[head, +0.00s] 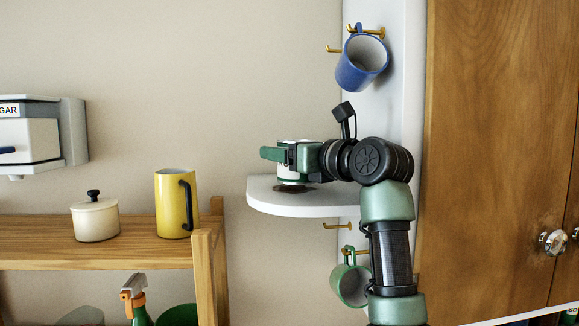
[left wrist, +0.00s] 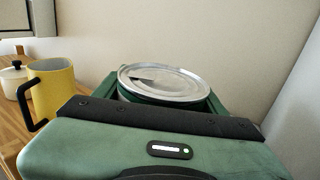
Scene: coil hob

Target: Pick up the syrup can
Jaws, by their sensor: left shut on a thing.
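The syrup can (head: 291,178) is a small can with a pale label, at the small white shelf (head: 330,204) on the wall panel. My left gripper (head: 283,154) reaches it from the right and is shut around its upper body. The gripper's green fingers hide much of the label. In the left wrist view the can's round silver lid (left wrist: 165,82) shows upright between the fingers. A dark brown patch lies on the shelf beneath the can. I cannot tell whether the can still touches the shelf. My right gripper is not in view.
A blue mug (head: 361,64) hangs on a hook above and a green mug (head: 350,284) below the shelf. A yellow mug (head: 172,205) and a cream lidded pot (head: 95,220) stand on the wooden rack at left. A wooden cupboard (head: 490,150) is at right.

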